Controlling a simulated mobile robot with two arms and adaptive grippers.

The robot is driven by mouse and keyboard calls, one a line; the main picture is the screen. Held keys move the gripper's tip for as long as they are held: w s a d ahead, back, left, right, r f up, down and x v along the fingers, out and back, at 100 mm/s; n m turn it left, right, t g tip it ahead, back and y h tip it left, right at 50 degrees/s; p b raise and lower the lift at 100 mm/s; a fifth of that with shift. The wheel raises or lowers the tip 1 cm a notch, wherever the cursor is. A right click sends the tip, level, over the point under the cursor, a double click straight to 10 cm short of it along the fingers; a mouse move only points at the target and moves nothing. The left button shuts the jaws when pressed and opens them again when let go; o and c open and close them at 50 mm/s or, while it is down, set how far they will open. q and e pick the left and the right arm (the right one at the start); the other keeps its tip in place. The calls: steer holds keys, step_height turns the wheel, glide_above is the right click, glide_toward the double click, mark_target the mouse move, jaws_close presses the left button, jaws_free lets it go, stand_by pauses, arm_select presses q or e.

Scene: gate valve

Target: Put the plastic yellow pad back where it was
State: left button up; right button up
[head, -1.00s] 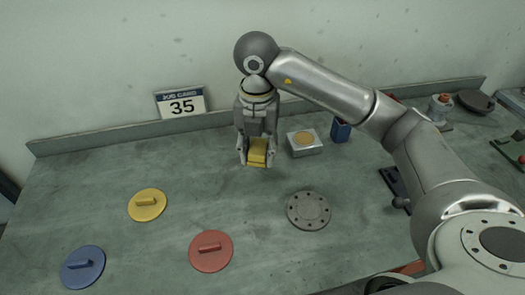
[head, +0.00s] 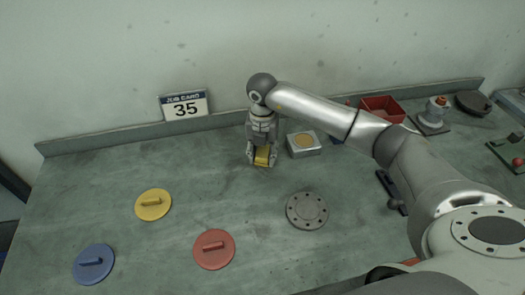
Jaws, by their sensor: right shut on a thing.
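My right gripper (head: 261,160) comes in from the right and points down near the back middle of the table. It is shut on a small yellow block (head: 263,155), which I take to be the yellow pad. The block is low, at or just above the table; I cannot tell if it touches. A round yellow plate with a raised handle (head: 153,205) lies flat on the table at the left, apart from the gripper. My left gripper is not in view.
A grey metal box with a tan round top (head: 304,147) stands just right of the gripper. A bolted grey flange (head: 307,211), a red plate (head: 214,250) and a blue plate (head: 94,264) lie in front. A job card (head: 185,105) and red bin (head: 383,108) are behind.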

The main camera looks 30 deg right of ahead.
mark_target(262, 153)
steer(key=shift+f, duration=0.15)
steer(key=o, duration=1)
steer(key=shift+o, duration=0.2)
steer(key=shift+r, duration=0.55)
step_height(262, 153, up, 11)
steer(key=b, duration=0.2)
steer(key=shift+r+b, duration=0.15)
steer(key=shift+b, duration=0.25)
